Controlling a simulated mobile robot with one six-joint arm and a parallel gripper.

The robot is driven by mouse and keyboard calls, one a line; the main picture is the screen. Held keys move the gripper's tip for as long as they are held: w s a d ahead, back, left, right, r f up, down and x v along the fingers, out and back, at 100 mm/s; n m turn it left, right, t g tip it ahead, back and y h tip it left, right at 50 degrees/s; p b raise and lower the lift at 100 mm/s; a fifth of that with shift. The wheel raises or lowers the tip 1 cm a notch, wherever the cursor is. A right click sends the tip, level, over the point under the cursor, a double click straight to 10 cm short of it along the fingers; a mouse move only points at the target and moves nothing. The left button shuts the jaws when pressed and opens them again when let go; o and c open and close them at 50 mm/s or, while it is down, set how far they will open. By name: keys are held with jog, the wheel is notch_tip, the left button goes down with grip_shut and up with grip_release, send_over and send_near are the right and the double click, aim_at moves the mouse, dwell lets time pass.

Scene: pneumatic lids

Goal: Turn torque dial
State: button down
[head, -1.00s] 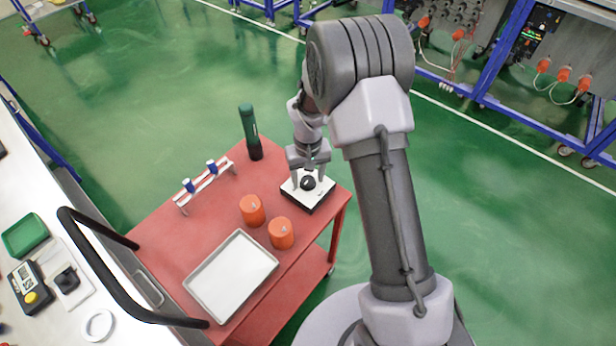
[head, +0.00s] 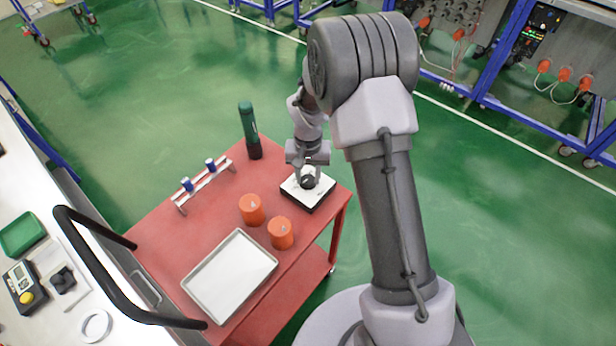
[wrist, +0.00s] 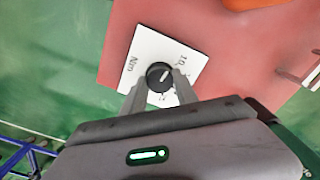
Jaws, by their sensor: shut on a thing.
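The torque dial is a black round knob (head: 308,182) with a pale pointer line, set on a white square plate with a dark base (head: 319,193) at the cart's far right corner. The wrist view shows the knob (wrist: 159,76) and the white plate (wrist: 150,46) with "Nm" and "10" printed on it. My gripper (head: 308,179) points down at the dial from above. Its two fingers (wrist: 157,80) are closed on the knob, one on each side. The pointer is tilted toward the upper right in the wrist view. Part of the printed scale is hidden by the fingers.
The red cart (head: 190,252) also carries two orange cylinders (head: 251,210) (head: 281,233), a grey tray (head: 230,277), a rack with blue-topped items (head: 203,185) and a dark green upright tool (head: 249,130). A white bench (head: 60,240) stands at the left.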

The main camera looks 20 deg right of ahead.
aim_at(308, 179)
jog(key=m+b, duration=0.2)
jog(key=m, duration=0.4)
jog(key=shift+m, duration=0.3)
jog(key=m+b, duration=0.2)
jog(key=m, duration=0.3)
jog(key=shift+m, duration=0.4)
jog(key=c, duration=0.9)
grip_release()
jog(key=shift+c, duration=0.2)
notch_tip(308, 179, up, 18)
jog(key=p, duration=0.5)
jog(key=shift+f+p, duration=0.25)
jog(key=shift+p, duration=0.15)
jog(key=shift+r, duration=0.1)
